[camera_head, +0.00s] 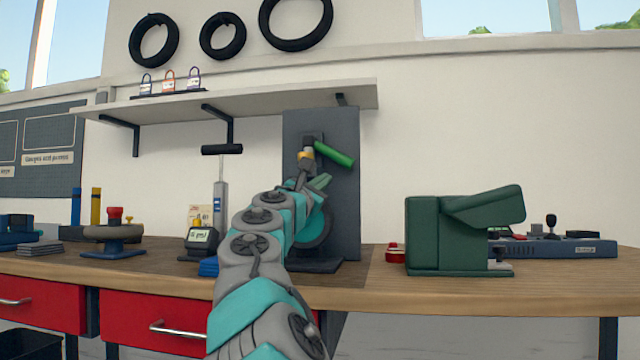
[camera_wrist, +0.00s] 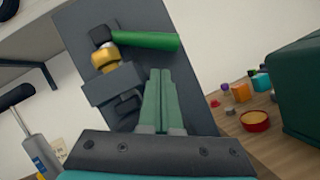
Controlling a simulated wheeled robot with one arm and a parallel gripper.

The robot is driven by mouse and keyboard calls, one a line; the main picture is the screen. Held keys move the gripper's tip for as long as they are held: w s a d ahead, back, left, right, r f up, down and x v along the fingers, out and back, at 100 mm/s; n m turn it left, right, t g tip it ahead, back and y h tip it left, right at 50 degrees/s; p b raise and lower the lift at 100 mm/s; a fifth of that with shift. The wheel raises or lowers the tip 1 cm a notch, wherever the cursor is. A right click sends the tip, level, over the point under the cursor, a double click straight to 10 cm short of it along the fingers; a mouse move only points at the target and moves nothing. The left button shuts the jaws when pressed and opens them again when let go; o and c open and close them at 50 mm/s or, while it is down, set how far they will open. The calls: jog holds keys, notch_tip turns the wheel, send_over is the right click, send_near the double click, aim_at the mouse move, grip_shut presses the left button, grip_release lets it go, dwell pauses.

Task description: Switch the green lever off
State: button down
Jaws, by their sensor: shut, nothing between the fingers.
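The green lever (camera_head: 334,153) sticks out to the right and slightly down from a pivot with a yellow collar on a dark grey upright panel (camera_head: 345,215). In the wrist view the lever (camera_wrist: 146,41) lies nearly level, with the yellow collar (camera_wrist: 105,57) just below its left end. My gripper (camera_head: 322,181) is just below the lever in the head view. In the wrist view my gripper (camera_wrist: 160,72) has its green fingers together and empty, pointing at the panel beneath the lever. I cannot tell whether the fingertips touch the lever.
A dark green machine (camera_head: 460,235) stands on the bench to the right, with a red round object (camera_head: 395,253) beside it. A pump with a black handle (camera_head: 221,150) stands left of the panel. A shelf (camera_head: 260,97) juts out above.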

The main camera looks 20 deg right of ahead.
aim_at(343, 162)
jog(key=shift+p+x, duration=0.6)
jog(key=shift+x, duration=2.75)
